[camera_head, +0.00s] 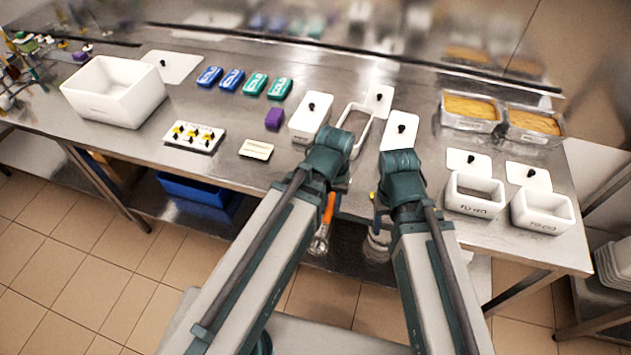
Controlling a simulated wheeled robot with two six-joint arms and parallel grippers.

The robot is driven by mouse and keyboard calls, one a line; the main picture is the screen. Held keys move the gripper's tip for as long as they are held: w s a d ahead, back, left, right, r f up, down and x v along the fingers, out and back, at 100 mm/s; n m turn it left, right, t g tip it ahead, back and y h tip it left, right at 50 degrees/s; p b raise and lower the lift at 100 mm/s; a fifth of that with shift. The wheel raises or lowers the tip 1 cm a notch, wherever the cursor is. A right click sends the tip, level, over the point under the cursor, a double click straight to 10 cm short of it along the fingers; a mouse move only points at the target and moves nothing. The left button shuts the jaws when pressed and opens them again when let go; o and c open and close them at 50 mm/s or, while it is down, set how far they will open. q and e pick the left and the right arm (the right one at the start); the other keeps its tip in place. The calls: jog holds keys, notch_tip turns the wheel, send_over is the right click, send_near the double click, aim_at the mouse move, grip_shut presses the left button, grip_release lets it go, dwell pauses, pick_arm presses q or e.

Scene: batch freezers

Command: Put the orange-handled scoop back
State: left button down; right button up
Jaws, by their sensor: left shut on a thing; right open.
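The orange-handled scoop (328,209) hangs in front of the table's front edge, handle up and metal head down. My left gripper (334,188) is shut on the scoop's handle; its fingers are mostly hidden behind my wrist. My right gripper (378,208) is to the right, open and empty, low by the table's front edge, and partly hidden by its own arm.
An open white tub (357,118) and a lidded one (309,117) stand behind my wrists. Two small labelled tubs (474,207) (541,222) and orange-filled pans (470,124) are at right. A white bin (112,105) and coloured packs (254,84) are at left.

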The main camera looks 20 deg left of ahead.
pick_arm(q)
jog(key=w+a, duration=0.2)
jog(key=w, duration=0.2)
jog(key=w+a+f+b, duration=0.1)
jog(key=w+a, duration=0.1)
jog(key=w, duration=0.3)
jog(key=w+a, duration=0.2)
jog(key=w, duration=0.2)
jog(key=shift+w+a+f, duration=0.2)
jog(key=shift+a, duration=0.2)
jog(key=f+b, duration=0.3)
jog(key=shift+w+a, duration=0.2)
jog(key=shift+w, duration=0.1)
jog(key=shift+f+b, duration=0.35)
jog(key=shift+b, duration=0.1)
jog(key=shift+f, duration=0.15)
jog(key=c, duration=0.7)
grip_release()
